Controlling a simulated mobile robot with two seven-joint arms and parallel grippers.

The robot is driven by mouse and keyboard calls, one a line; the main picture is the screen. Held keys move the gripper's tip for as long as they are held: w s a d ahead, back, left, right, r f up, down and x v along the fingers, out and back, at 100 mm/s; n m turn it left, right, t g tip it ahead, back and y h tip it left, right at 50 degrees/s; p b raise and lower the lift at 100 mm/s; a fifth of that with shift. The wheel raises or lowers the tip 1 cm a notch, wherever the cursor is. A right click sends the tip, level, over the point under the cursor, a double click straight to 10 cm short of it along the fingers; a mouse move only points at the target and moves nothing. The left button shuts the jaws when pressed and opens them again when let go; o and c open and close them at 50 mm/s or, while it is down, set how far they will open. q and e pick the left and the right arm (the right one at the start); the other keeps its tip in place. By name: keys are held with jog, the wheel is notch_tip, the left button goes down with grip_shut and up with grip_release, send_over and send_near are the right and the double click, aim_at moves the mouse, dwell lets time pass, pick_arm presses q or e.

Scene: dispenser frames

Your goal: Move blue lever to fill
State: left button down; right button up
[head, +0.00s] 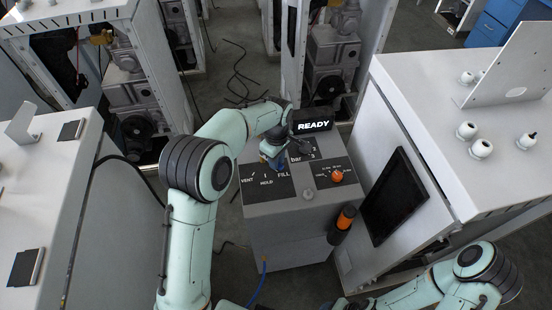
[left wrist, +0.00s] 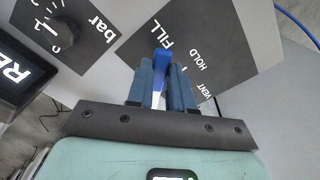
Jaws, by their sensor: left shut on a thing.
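The blue lever (left wrist: 160,60) stands on the dark panel (head: 265,188) marked VENT, HOLD and FILL, on top of the grey dispenser box (head: 285,230). My left gripper (left wrist: 159,82) is shut on the lever, with a finger on each side of it, in the left wrist view. The lever's top is beside the FILL lettering there. In the head view my left gripper (head: 273,160) reaches down at the panel's far edge, and its wrist partly hides the lever. My right arm shows at the lower right, but its gripper is out of the picture.
A display (head: 312,126) reading READY stands at the box's back. A black knob (head: 285,149) marked bar and an orange-red knob (head: 337,176) sit nearby. An orange-and-black cylinder (head: 342,224) is on the box's right side. A white cabinet (head: 425,130) stands close on the right.

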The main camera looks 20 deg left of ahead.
dwell(0.3)
pick_arm(q)
jog(key=c, duration=1)
grip_release()
notch_tip(320, 180, up, 13)
jog(key=p, duration=0.1)
jog(key=shift+r, duration=0.2)
pick_arm(e)
jog(key=shift+w+r, duration=1)
jog(key=shift+r, duration=0.05)
